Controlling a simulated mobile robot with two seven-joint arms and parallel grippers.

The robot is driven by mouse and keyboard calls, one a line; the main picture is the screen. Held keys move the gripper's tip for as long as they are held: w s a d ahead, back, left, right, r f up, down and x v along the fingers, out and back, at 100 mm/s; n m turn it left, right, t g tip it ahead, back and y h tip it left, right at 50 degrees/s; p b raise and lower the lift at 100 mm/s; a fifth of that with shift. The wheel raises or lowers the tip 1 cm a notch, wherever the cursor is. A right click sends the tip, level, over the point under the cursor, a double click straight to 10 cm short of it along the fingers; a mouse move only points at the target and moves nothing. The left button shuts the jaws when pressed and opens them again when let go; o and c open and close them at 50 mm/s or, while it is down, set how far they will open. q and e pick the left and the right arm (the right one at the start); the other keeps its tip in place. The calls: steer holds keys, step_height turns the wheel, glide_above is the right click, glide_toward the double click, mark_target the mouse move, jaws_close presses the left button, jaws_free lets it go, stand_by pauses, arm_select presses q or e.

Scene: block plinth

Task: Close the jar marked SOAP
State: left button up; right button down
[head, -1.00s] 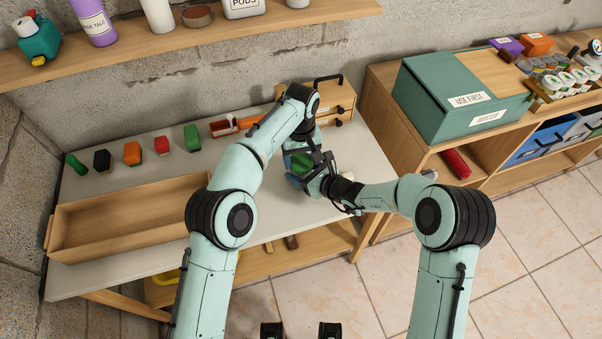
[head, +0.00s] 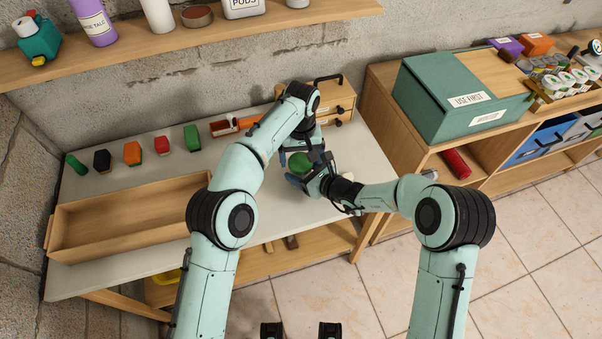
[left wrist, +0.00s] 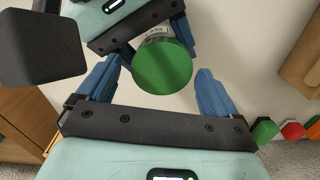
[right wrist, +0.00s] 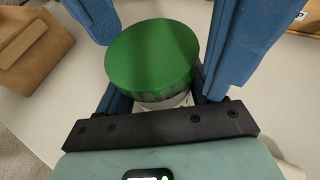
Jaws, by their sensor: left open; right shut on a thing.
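A jar with a green lid (head: 301,163) stands over the table's right part. In the left wrist view, the round lid (left wrist: 162,68) is on top, with part of a pale label (left wrist: 157,36) behind it, too small to read. My right gripper (right wrist: 158,92) is shut on the jar's body, below the lid. My left gripper (left wrist: 160,78) is open above, its blue fingers on either side of the lid and apart from it. In the right wrist view, the lid (right wrist: 152,52) sits on the pale jar body (right wrist: 168,102); how tightly is not visible.
A wooden tray (head: 130,239) lies on the table's left. Several coloured items, including a green block (head: 192,138), stand along the back. A small wooden drawer box (head: 338,95) stands behind the hands. A green bin (head: 425,105) tops the right cabinet.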

arm_select(q)
steer(key=shift+r, duration=2)
steer(key=shift+c, duration=0.4)
steer(key=shift+d+r+n, duration=0.3)
steer(key=shift+r+n, duration=0.3)
steer(key=shift+n, duration=0.4)
steer(key=shift+r+n, duration=0.4)
steer(key=shift+n, duration=0.3)
steer(key=n, duration=0.1)
steer(key=r+n, duration=0.1)
steer(key=n, duration=0.1)
steer(key=shift+a+r+n, duration=0.2)
steer(key=shift+a+n, duration=0.1)
steer(key=shift+a, duration=0.1)
